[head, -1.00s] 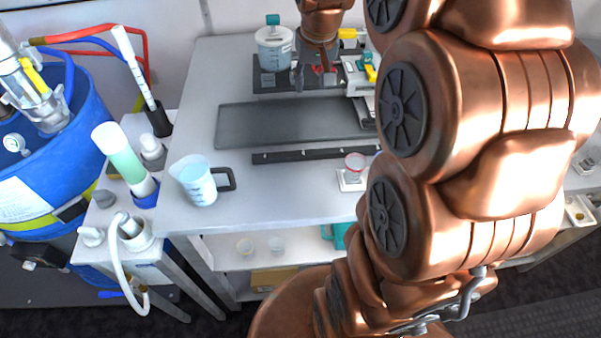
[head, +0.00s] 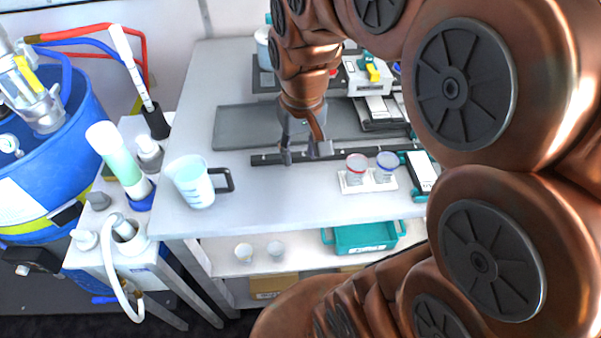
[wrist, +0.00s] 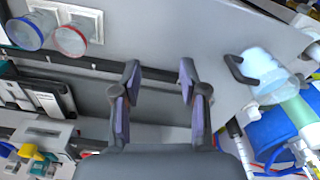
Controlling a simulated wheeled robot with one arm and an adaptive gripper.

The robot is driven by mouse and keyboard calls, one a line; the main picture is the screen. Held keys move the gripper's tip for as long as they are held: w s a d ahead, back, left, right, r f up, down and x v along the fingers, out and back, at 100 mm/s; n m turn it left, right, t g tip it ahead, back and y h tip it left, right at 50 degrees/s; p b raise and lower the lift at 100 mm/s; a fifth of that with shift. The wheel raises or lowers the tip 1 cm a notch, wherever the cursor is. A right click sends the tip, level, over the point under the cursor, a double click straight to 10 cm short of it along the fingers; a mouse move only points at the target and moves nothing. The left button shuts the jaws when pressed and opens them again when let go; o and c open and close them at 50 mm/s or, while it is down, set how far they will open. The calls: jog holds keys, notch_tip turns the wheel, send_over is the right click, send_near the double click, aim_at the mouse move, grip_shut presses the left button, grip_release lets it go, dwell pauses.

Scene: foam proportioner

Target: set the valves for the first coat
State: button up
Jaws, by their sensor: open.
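My gripper (head: 304,154) is open and empty above the black strip at the middle of the bench. A white valve block (head: 355,82) with a yellow handle (head: 374,73) and a teal handle (head: 367,58) stands at the back, right of my gripper. The yellow handle also shows in the wrist view (wrist: 26,151), at the lower left. A small red part (head: 333,73) is partly hidden behind my arm. I cannot tell the handles' exact settings.
A measuring jug (head: 193,184) stands at the bench's left. A red-rimmed cup (head: 356,168) and a blue-rimmed cup (head: 387,166) sit in a white holder at the front right. A blue drum (head: 60,150) stands at the far left. A teal bin (head: 365,238) is on the lower shelf.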

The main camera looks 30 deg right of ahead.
jog(key=shift+n+g, duration=0.3)
jog(key=shift+s+a+f+b, duration=0.1)
jog(key=shift+s+a+f, duration=0.25)
jog(key=shift+s, duration=0.25)
jog(key=shift+s+a+f+b, duration=0.1)
jog(key=shift+s+a+f, duration=0.2)
jog(key=shift+s, duration=0.3)
jog(key=shift+s+a+f+b, duration=0.1)
jog(key=shift+s+a+f, duration=0.25)
jog(key=shift+s, duration=0.25)
